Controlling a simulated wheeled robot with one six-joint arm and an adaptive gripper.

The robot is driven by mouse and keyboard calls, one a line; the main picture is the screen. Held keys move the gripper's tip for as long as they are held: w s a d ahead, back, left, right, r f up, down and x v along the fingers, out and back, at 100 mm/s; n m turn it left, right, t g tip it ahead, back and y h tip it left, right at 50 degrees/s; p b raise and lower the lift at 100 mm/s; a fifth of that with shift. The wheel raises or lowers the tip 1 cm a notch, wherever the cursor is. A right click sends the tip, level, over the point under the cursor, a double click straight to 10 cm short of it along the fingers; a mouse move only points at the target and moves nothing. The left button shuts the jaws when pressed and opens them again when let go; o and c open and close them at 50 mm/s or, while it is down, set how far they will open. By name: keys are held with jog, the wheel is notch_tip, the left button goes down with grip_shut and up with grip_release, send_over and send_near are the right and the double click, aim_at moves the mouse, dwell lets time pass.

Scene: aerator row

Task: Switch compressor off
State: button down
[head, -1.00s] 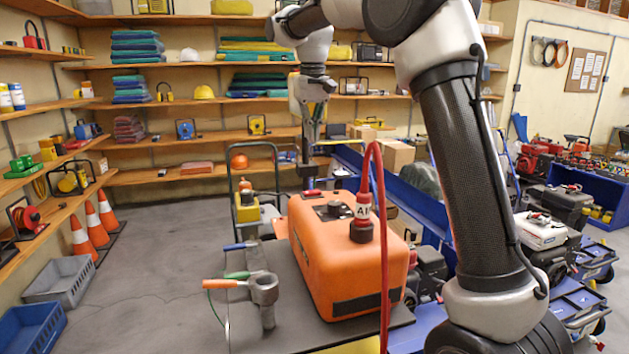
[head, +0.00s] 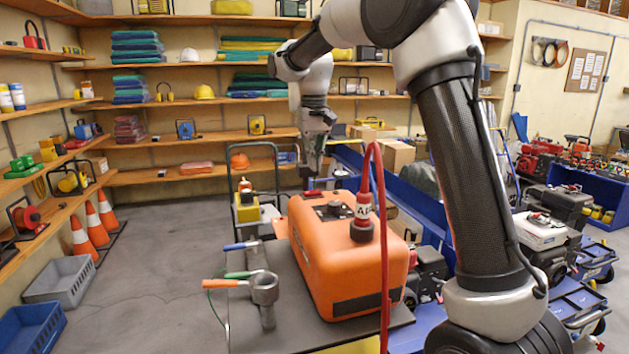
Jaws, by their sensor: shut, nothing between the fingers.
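The orange compressor (head: 350,275) stands on a dark-topped bench (head: 290,335). It has a black round knob or dial on a dark panel (head: 332,211) on top. A small red part (head: 312,193) shows at its far edge; whether it is the switch I cannot tell. A red hose (head: 384,240) with a white label joins the top through a red coupling. My gripper (head: 312,176) points down just beyond the compressor's far end, above or behind the red part. Its fingers look closed and empty. Whether it touches anything I cannot tell.
A clamp-like grey tool (head: 264,290) and coloured-handled tools (head: 240,246) lie left of the compressor. The hose arches up close to my arm. Traffic cones (head: 86,235) and crates (head: 60,278) stand at the left. Floor between shelves and bench is clear.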

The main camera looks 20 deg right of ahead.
jog(key=shift+f, duration=2.8)
jog(key=shift+d+f, duration=0.1)
jog(key=shift+f, duration=0.2)
jog(key=shift+a+r, duration=0.25)
jog(key=shift+a, duration=0.5)
notch_tip(320, 180, up, 14)
jog(key=d, duration=0.2)
